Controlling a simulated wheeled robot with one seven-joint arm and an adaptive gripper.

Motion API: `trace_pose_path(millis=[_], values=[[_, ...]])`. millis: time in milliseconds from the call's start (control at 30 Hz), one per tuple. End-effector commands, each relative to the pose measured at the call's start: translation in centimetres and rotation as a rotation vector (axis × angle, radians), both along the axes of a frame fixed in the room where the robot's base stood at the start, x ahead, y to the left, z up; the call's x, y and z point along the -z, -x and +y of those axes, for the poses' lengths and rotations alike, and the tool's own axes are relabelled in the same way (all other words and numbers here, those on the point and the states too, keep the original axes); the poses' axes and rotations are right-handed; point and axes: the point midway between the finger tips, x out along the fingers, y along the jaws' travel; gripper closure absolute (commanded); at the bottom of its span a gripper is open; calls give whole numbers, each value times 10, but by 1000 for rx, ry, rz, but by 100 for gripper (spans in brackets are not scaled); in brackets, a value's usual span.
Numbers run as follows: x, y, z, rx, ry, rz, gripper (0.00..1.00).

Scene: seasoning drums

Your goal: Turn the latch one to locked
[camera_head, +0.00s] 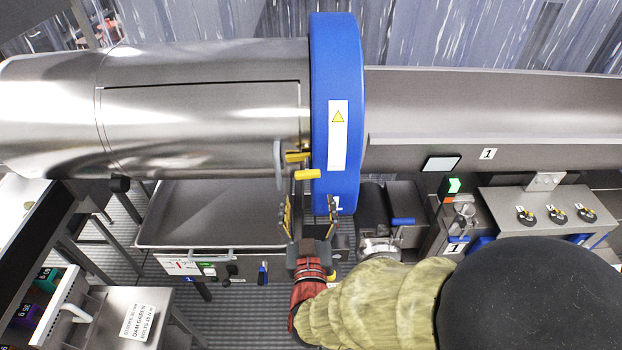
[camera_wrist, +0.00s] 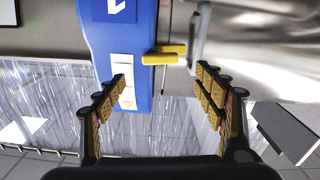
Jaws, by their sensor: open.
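The latch shows as yellow handle pieces (camera_head: 307,174) on the steel drum's lower front, against the left edge of the blue ring (camera_head: 338,100). One piece lies level, overlapping the ring's edge; a second (camera_head: 297,156) sits just above it. In the wrist view the yellow handle (camera_wrist: 160,58) lies level across the edge of the ring (camera_wrist: 110,35), beside a grey bar handle (camera_wrist: 197,40). My gripper (camera_head: 310,206) is open and empty just below the latch. In the wrist view its fingers (camera_wrist: 160,84) stand either side of the handle's line, apparently not touching it.
The steel drum (camera_head: 200,105) fills the left. A trough (camera_head: 210,215) lies under it. A panel with several black-and-yellow knobs (camera_head: 557,214) and a green-lit indicator (camera_head: 454,186) stand at right. A dark bench (camera_head: 35,245) is at lower left.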

Motion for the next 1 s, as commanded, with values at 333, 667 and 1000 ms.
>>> trace_pose_path(millis=[333, 667, 1000], values=[[0, -50, -3, 3, -1, 3, 30], [0, -74, -3, 1, -3, 2, 30], [0, -74, -3, 0, -3, 2, 37]])
